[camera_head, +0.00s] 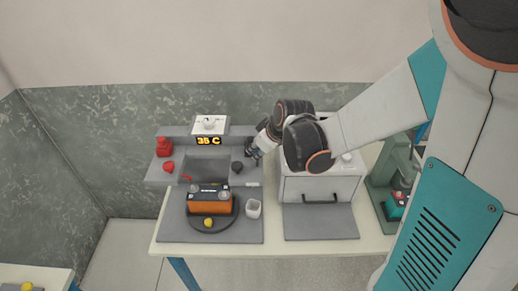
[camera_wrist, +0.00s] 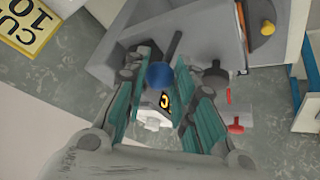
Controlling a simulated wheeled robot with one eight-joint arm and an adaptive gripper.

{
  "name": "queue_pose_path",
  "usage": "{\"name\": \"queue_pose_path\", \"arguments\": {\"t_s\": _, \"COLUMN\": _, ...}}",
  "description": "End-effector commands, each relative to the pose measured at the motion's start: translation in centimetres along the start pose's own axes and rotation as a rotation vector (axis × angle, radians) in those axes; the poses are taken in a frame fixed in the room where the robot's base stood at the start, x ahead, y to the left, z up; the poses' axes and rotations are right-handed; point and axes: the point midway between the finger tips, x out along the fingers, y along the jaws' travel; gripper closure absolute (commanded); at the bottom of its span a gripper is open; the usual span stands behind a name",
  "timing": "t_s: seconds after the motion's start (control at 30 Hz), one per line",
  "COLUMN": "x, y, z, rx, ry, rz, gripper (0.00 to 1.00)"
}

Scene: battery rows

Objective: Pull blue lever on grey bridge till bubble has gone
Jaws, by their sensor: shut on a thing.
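The grey bridge (camera_head: 170,131) stands at the back of the table, with a lit "35 C" display (camera_head: 208,141) on its front. My gripper (camera_head: 256,150) is at the bridge's right end. In the wrist view the blue lever's round knob (camera_wrist: 159,75) sits between my two teal fingers (camera_wrist: 158,82), and a dark rod (camera_wrist: 175,44) runs from it toward the bridge. The fingers are shut on the knob. In the head view my gripper mostly hides the lever. I cannot make out a bubble in either view.
An orange and black battery (camera_head: 209,207) sits on a dark round plate before the bridge. A white cup (camera_head: 253,209) stands right of it. A white box with a handle (camera_head: 295,189) stands close under my arm. A green press (camera_head: 379,196) is farther right. Red knobs (camera_head: 168,167) stick out at left.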

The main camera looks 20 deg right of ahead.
Motion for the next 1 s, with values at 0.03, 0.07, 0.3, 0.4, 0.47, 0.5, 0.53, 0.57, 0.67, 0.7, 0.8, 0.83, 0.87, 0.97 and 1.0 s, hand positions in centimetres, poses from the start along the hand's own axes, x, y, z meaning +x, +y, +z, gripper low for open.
{"name": "queue_pose_path", "arguments": {"t_s": 0.03, "x": 0.1, "y": -0.4, "z": 0.5, "rx": -0.014, "ry": 0.029, "rz": 0.027, "gripper": 1.00}}
{"name": "queue_pose_path", "arguments": {"t_s": 0.07, "x": 0.0, "y": -0.6, "z": 0.6, "rx": -0.021, "ry": 0.047, "rz": 0.044, "gripper": 1.00}}
{"name": "queue_pose_path", "arguments": {"t_s": 0.3, "x": -0.3, "y": -1.7, "z": 1.6, "rx": -0.083, "ry": 0.186, "rz": 0.177, "gripper": 1.00}}
{"name": "queue_pose_path", "arguments": {"t_s": 0.4, "x": -0.5, "y": -2.2, "z": 2.0, "rx": -0.106, "ry": 0.236, "rz": 0.224, "gripper": 1.00}}
{"name": "queue_pose_path", "arguments": {"t_s": 0.47, "x": -0.5, "y": -2.4, "z": 2.2, "rx": -0.118, "ry": 0.263, "rz": 0.251, "gripper": 1.00}}
{"name": "queue_pose_path", "arguments": {"t_s": 0.5, "x": -0.6, "y": -2.5, "z": 2.3, "rx": -0.125, "ry": 0.280, "rz": 0.266, "gripper": 1.00}}
{"name": "queue_pose_path", "arguments": {"t_s": 0.53, "x": -0.6, "y": -2.6, "z": 2.4, "rx": -0.130, "ry": 0.292, "rz": 0.278, "gripper": 1.00}}
{"name": "queue_pose_path", "arguments": {"t_s": 0.57, "x": -0.6, "y": -2.7, "z": 2.5, "rx": -0.134, "ry": 0.301, "rz": 0.288, "gripper": 1.00}}
{"name": "queue_pose_path", "arguments": {"t_s": 0.67, "x": -0.7, "y": -2.9, "z": 2.6, "rx": -0.147, "ry": 0.333, "rz": 0.316, "gripper": 1.00}}
{"name": "queue_pose_path", "arguments": {"t_s": 0.7, "x": -0.8, "y": -3.0, "z": 2.7, "rx": -0.152, "ry": 0.341, "rz": 0.326, "gripper": 1.00}}
{"name": "queue_pose_path", "arguments": {"t_s": 0.8, "x": -0.8, "y": -3.1, "z": 2.8, "rx": -0.160, "ry": 0.360, "rz": 0.344, "gripper": 1.00}}
{"name": "queue_pose_path", "arguments": {"t_s": 0.83, "x": -0.9, "y": -3.1, "z": 2.8, "rx": -0.162, "ry": 0.364, "rz": 0.347, "gripper": 1.00}}
{"name": "queue_pose_path", "arguments": {"t_s": 0.87, "x": -0.9, "y": -3.1, "z": 2.8, "rx": -0.163, "ry": 0.367, "rz": 0.351, "gripper": 1.00}}
{"name": "queue_pose_path", "arguments": {"t_s": 0.97, "x": -1.0, "y": -3.1, "z": 2.8, "rx": -0.166, "ry": 0.375, "rz": 0.359, "gripper": 1.00}}
{"name": "queue_pose_path", "arguments": {"t_s": 1.0, "x": -1.0, "y": -3.1, "z": 2.8, "rx": -0.167, "ry": 0.376, "rz": 0.360, "gripper": 1.00}}
